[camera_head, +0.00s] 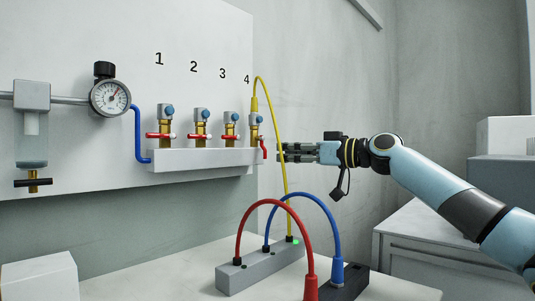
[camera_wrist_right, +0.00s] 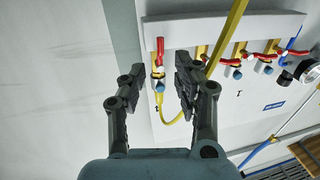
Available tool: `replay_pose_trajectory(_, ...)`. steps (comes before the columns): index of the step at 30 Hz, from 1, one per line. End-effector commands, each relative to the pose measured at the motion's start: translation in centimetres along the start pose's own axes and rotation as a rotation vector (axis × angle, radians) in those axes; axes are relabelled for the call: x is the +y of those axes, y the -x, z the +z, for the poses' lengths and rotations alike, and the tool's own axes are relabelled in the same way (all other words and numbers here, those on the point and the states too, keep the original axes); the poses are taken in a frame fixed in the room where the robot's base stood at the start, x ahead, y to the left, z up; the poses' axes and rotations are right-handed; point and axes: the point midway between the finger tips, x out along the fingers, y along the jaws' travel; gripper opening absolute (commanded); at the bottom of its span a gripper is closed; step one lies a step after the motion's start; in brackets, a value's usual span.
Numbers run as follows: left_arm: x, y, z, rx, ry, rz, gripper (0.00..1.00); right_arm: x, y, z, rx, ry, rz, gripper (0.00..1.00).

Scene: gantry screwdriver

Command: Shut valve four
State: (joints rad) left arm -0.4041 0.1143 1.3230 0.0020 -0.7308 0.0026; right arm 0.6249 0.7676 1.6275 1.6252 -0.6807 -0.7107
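Valve four (camera_head: 256,124) is the rightmost valve under the printed 4, a brass body with a blue knob. Its red handle (camera_head: 264,149) points downward, while the red handles of the other valves lie crosswise. In the right wrist view, valve four's red handle (camera_wrist_right: 160,50) shows beyond the fingers. My right gripper (camera_head: 290,152) is just right of this handle, with its fingers toward it. In the right wrist view the gripper (camera_wrist_right: 158,88) is open, with valve four seen between its fingers and nothing held. Contact cannot be told. My left gripper is out of view.
A yellow hose (camera_head: 271,93) rises from valve four and loops down to a grey block (camera_head: 258,267), close to my right fingers. Red (camera_head: 272,203) and blue (camera_head: 319,197) hoses arch below. Valves one to three stand left along the white ledge (camera_head: 200,159).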

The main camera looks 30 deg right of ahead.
Motion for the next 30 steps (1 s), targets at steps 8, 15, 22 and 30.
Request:
replay_pose_trajectory(8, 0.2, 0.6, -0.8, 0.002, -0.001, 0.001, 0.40, 0.0, -5.0, 0.1, 0.002, -0.003, -0.001, 0.32)
replay_pose_trajectory(15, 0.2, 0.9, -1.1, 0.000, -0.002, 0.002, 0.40, -0.1, -6.2, 0.1, -0.003, -0.001, -0.001, 0.32)
replay_pose_trajectory(22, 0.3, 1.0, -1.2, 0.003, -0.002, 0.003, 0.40, -0.1, -6.2, 0.1, -0.002, 0.000, -0.001, 0.28)
replay_pose_trajectory(30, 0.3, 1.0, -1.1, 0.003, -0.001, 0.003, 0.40, -0.1, -6.2, 0.1, -0.002, 0.000, -0.001, 0.00)
